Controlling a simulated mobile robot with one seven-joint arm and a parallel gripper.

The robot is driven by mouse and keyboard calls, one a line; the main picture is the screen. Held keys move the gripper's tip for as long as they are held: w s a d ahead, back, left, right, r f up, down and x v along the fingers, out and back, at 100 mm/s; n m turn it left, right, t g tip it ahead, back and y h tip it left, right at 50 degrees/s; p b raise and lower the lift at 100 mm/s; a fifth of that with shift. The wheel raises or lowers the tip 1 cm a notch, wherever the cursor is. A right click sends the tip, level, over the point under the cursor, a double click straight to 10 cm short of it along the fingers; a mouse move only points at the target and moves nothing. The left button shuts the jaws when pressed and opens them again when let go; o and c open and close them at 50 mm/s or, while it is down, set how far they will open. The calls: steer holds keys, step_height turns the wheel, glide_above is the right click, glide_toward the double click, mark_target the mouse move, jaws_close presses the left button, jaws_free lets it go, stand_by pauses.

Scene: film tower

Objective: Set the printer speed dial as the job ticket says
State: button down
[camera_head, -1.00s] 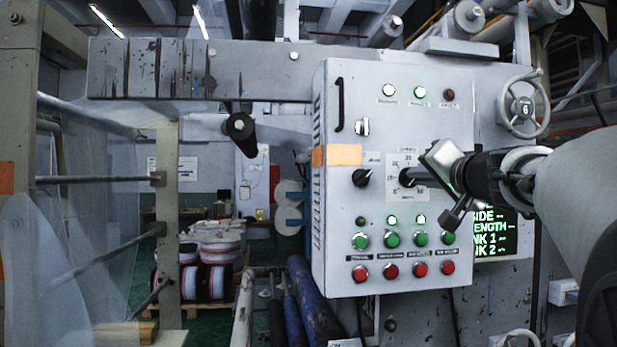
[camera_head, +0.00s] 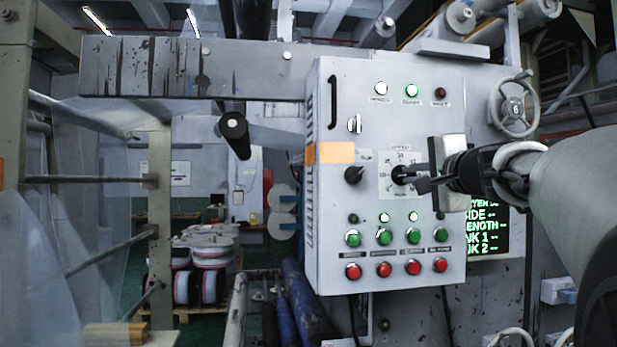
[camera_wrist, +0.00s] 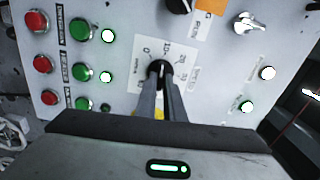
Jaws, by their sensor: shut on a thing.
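The speed dial (camera_head: 399,174) is a black knob on a white scale plate (camera_head: 402,158) on the grey control panel. It also shows in the wrist view (camera_wrist: 159,70), with small scale numbers around it. My gripper (camera_head: 408,179) reaches it from the right, and its two fingers (camera_wrist: 161,92) are closed on the knob. The fingers and gripper body hide part of the knob and scale, so I cannot tell the dial's pointer position. I cannot make out a job ticket; a blank-looking orange label (camera_head: 330,153) is on the panel's left part.
Another black knob (camera_head: 354,175) sits just left of the dial. Green buttons (camera_head: 384,236) and red buttons (camera_head: 383,270) lie below. A screen with green text (camera_head: 486,238) is partly behind my arm. A handwheel (camera_head: 514,107) stands upper right.

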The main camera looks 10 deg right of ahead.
steer(key=m, duration=0.5)
steer(key=shift+m+p, duration=0.3)
steer(key=shift+a+f+m+p, duration=0.1)
steer(key=shift+m+p, duration=0.4)
steer(key=shift+m, duration=1.6)
steer(key=c, duration=1.9)
jaws_free()
steer(key=shift+o, duration=0.2)
steer(key=shift+f, duration=0.1)
